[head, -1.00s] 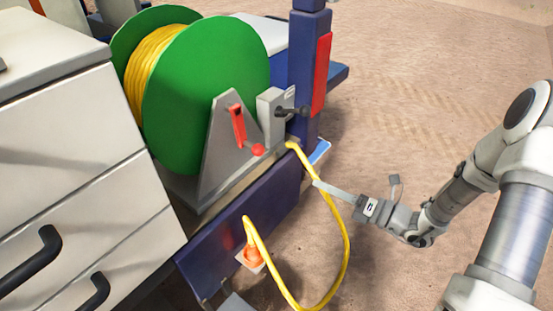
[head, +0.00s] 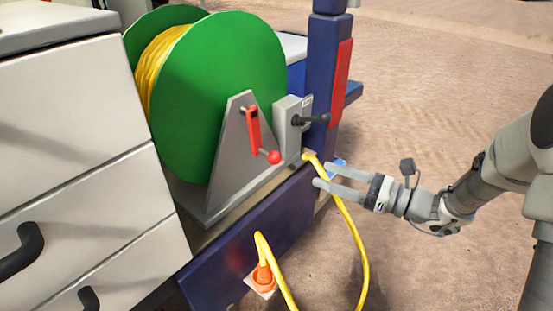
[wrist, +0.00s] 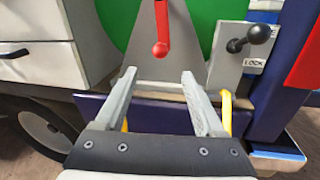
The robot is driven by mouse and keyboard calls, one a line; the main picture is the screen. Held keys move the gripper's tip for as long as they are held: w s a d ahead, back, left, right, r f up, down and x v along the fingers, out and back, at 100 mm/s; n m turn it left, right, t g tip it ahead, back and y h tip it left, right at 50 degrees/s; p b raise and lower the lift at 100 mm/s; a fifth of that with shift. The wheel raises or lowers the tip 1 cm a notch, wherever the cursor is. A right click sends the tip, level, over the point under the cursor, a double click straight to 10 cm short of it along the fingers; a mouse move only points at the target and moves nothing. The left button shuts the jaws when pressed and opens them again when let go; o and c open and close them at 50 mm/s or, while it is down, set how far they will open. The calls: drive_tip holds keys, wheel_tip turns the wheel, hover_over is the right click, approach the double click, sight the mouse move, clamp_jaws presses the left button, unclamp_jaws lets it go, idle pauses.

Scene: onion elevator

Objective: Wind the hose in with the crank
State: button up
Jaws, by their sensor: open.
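The red crank (head: 254,131) is on the front of the grey triangular reel stand (head: 235,155), with a round red knob (head: 274,157) at its lower right end. The green reel (head: 222,85) carries the wound yellow hose (head: 157,68). A loose loop of hose (head: 357,253) hangs in front, from beside the stand down and back up to an orange fitting (head: 263,278). My gripper (head: 322,174) is open and empty, right of and below the knob, apart from it. In the wrist view the crank knob (wrist: 160,49) is ahead of and above the open fingers (wrist: 160,80).
A grey lock box with a black lever (head: 312,119) stands right of the crank. A blue post (head: 322,75) with a red panel (head: 341,82) is beside it. A white drawer cabinet (head: 75,150) with black handles fills the left. Open sandy ground lies right.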

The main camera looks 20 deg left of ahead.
sight(275, 158)
drive_tip(key=a, duration=0.9)
drive_tip(key=w+a+b, duration=0.1)
drive_tip(key=a, duration=0.4)
drive_tip(key=shift+w, duration=0.1)
drive_tip(key=shift+d, duration=0.1)
clamp_jaws()
idle(0.8)
